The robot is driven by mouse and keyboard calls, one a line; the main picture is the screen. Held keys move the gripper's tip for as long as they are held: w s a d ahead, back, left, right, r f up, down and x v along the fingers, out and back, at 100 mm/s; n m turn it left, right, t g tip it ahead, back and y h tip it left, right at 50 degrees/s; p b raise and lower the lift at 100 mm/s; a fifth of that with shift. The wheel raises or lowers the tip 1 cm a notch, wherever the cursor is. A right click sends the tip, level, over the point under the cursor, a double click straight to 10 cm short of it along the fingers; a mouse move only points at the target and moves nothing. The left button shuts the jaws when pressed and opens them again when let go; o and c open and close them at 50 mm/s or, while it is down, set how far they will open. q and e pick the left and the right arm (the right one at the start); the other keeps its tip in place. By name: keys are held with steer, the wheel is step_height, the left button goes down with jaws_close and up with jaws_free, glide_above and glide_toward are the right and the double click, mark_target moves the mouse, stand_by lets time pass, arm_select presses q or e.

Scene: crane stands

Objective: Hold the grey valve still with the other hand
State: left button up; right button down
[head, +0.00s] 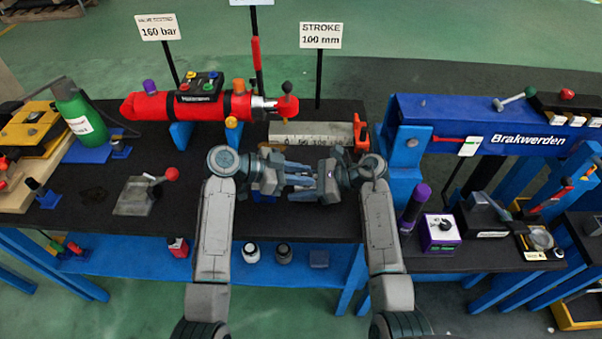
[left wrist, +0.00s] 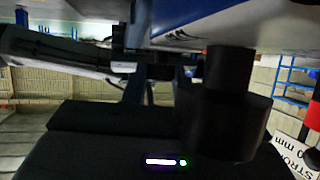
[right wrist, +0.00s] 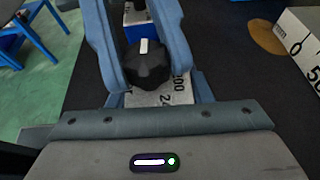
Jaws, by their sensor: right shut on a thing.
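Both my grippers meet over the dark middle table in the head view. My right gripper (head: 322,182) is shut, its two fingers standing on both sides of a black knob (right wrist: 148,64) with a white pointer in the right wrist view. A pale plate with printed digits (right wrist: 158,93) shows under the knob. I take this as the grey valve, mostly hidden by the fingers. My left gripper (head: 302,178) points right, close to the right one. In the left wrist view a dark stepped cylinder (left wrist: 228,112) stands very near the palm; whether the left fingers touch it is unclear.
A red cylinder (head: 205,107) lies behind on blue supports. A pale scale block (head: 305,133) stands just behind the grippers. A blue beam (head: 460,126) rises at the right. A grey block with a red-knobbed lever (head: 138,196) sits at the left, with bare tabletop around it.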

arm_select(q)
steer(key=shift+w, duration=0.1)
steer(key=shift+w+m+g+y, duration=0.15)
steer(key=shift+m+g, duration=1.25)
steer(key=shift+g, duration=0.2)
steer(key=shift+w+m+g+y, duration=0.15)
steer(key=shift+m+g, duration=1.25)
steer(key=shift+g, duration=0.5)
steer(key=o, duration=1)
steer(key=v, duration=1.2)
